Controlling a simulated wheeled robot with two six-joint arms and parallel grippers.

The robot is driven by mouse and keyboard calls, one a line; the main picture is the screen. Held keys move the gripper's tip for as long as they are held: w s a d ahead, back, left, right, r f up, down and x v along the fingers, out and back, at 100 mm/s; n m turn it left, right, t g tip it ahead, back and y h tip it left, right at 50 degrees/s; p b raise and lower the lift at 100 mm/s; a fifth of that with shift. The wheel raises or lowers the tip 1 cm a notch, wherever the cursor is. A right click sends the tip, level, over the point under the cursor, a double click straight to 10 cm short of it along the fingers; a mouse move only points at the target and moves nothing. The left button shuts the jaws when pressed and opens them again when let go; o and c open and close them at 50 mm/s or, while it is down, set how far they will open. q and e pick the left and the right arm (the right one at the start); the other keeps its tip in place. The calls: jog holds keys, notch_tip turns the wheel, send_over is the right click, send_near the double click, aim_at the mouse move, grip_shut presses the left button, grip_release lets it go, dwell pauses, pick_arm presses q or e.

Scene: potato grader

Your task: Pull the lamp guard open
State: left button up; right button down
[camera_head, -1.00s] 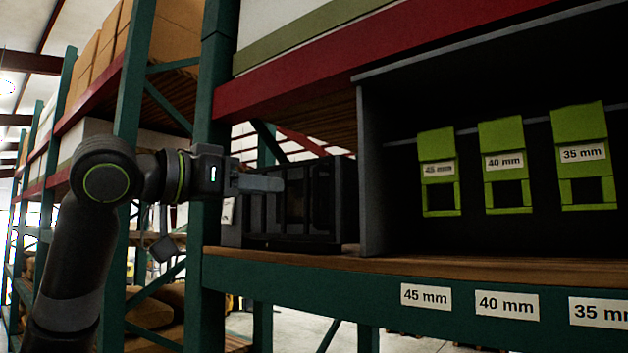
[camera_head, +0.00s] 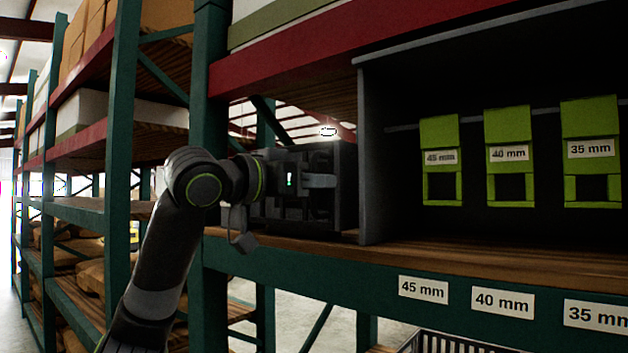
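A dark, barred box stands on the shelf, left of a grey upright panel, and looks like the lamp guard (camera_head: 347,208). My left gripper (camera_head: 322,181) is in front of it, its fingers pointing right across its face. The gripper and wrist hide much of the box. The fingers are seen side-on, so I cannot tell whether they are open or shut, or whether they touch the guard. My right gripper is not in view.
Right of the grey panel (camera_head: 376,160), three green holders hang from a rail, marked 45 mm (camera_head: 440,188), 40 mm (camera_head: 508,185) and 35 mm (camera_head: 590,178). A teal beam (camera_head: 380,301) with matching labels runs below. A dark crate (camera_head: 450,343) shows at the bottom.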

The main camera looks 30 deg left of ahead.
pick_arm(q)
grip_shut()
jog(key=shift+s, duration=0.15)
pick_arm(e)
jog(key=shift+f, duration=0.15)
